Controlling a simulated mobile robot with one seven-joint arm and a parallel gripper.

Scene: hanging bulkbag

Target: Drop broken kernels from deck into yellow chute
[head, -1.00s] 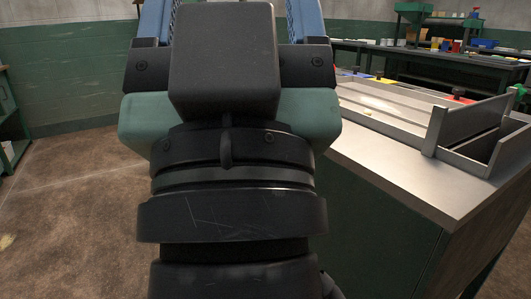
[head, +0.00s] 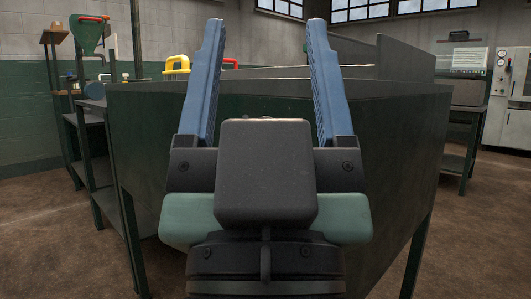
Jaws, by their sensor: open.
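My gripper (head: 264,30) is open, its two blue fingers pointing up and away with nothing between them. It is in front of a large dark metal bench or bin (head: 400,130) with high side walls. The top surface behind the near wall is mostly hidden, and I see no broken kernels. A yellow looped part (head: 177,65) shows above the wall's left edge. I cannot tell whether it is the chute.
A red handle-like part (head: 230,62) is beside the left finger. A green hopper (head: 88,33) stands at the back left. A grey machine (head: 507,95) and a bench (head: 460,125) are at the right. Brown floor is free on both sides.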

